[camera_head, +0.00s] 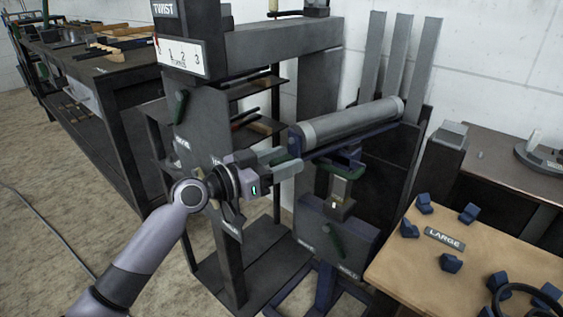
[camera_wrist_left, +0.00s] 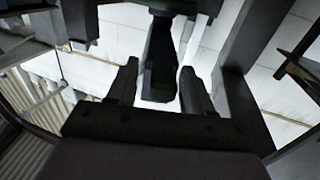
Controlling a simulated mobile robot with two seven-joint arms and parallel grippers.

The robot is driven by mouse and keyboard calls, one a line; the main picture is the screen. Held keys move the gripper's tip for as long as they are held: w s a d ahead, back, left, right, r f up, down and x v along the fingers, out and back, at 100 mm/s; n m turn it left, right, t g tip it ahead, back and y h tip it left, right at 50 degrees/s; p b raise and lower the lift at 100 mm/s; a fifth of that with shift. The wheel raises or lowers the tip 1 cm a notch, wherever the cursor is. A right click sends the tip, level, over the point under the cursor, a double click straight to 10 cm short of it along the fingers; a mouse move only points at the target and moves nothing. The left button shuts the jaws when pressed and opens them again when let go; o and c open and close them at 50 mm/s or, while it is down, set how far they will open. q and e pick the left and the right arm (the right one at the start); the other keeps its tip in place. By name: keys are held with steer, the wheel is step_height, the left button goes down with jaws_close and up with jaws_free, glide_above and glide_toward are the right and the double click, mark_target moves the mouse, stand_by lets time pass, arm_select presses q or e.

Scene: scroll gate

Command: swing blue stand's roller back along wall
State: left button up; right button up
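The roller (camera_head: 350,122) is a grey cylinder lying in a dark blue cradle on top of the blue stand (camera_head: 352,232). It runs from near the gate post toward the wall at the back right. A dark green lever (camera_head: 332,238) is on the stand's front. My left gripper (camera_head: 286,162) is near the roller's left end, on the near side in the picture. In the left wrist view its fingers (camera_wrist_left: 158,88) are apart, with a dark bar (camera_wrist_left: 158,70) showing between or beyond them. Contact cannot be told. My right gripper is not in view.
The grey gate frame (camera_head: 285,38) with a TWIST label and dial stands at left of the roller. A dark workbench (camera_head: 120,68) is at far left. A wooden board (camera_head: 405,262) marked LARGE with blue blocks is at right. Tall grey slats (camera_head: 398,55) stand behind the roller.

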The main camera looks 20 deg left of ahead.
arm_select(q)
steer(key=shift+s+a+f, duration=0.1)
steer(key=shift+s+a, duration=0.1)
steer(key=shift+v, duration=3.3)
